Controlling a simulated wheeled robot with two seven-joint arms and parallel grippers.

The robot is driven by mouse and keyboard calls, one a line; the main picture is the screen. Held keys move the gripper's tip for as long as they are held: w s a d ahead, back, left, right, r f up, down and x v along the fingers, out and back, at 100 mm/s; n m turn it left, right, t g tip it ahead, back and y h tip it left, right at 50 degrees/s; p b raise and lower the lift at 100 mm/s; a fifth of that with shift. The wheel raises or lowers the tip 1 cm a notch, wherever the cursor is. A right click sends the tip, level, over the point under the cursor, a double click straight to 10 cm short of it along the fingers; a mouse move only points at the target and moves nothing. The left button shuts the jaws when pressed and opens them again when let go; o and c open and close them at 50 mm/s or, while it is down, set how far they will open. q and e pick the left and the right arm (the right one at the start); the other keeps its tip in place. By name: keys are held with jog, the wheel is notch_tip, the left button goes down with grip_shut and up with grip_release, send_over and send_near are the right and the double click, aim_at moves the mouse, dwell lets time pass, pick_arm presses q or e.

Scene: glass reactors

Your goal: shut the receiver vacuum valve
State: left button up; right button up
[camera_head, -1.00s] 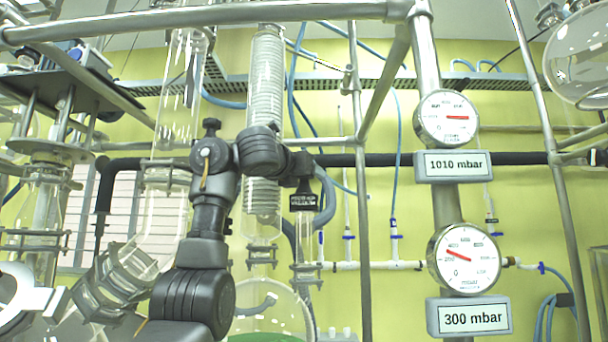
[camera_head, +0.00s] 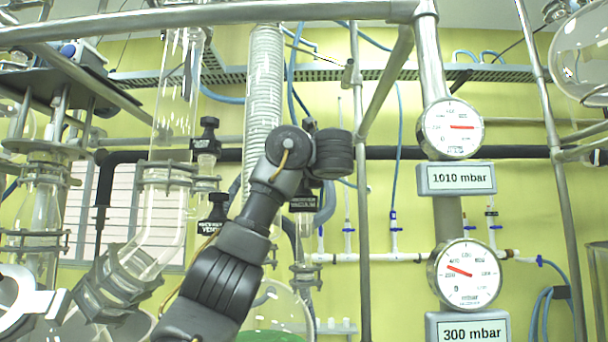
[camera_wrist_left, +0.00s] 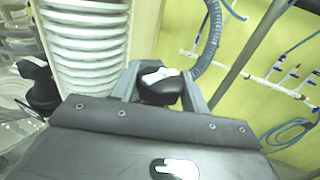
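The receiver vacuum valve shows in the head view by its black label (camera_head: 303,204), above a glass tube. Its knob is hidden there behind my left wrist. In the left wrist view a black knob with a white top (camera_wrist_left: 160,90) stands between the two fingers of my left gripper (camera_wrist_left: 163,72). The fingers lie close on both sides of it; whether they press on it I cannot tell. My left gripper is mostly hidden behind the wrist in the head view. My right gripper is not in view.
Two other black-knobbed valves (camera_head: 208,136) and (camera_head: 216,204) stand left of my arm. A coiled glass condenser (camera_head: 264,80) is close behind it. Metal frame bars (camera_head: 362,230) stand to the right. Gauges labelled 1010 mbar (camera_head: 456,179) and 300 mbar (camera_head: 468,329) are further right.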

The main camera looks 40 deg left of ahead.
pick_arm(q)
jog(key=shift+f, duration=0.1)
jog(key=shift+c, duration=0.4)
jog(key=m+t+h+b, duration=0.2)
jog(key=t, duration=0.1)
jog(key=shift+s+f+m+h, duration=0.15)
jog(key=shift+m+h, duration=0.15)
jog(key=shift+h, duration=0.1)
jog(key=shift+a+m+t+h+b, duration=0.1)
jog(key=shift+m+t+h+b, duration=0.3)
jog(key=shift+m+t+h, duration=0.5)
jog(key=h, duration=0.1)
jog(key=m+t+h, duration=0.1)
jog(key=shift+r+h, duration=0.25)
jog(key=shift+h, duration=0.05)
jog(key=m+t+h+p, duration=0.1)
jog(key=m+h, duration=0.1)
jog(key=shift+r+h, duration=0.15)
jog(key=shift+h, duration=0.15)
jog(key=shift+m+h, duration=0.5)
jog(key=o, duration=0.8)
jog(key=shift+c, duration=0.2)
jog(key=shift+w, duration=0.2)
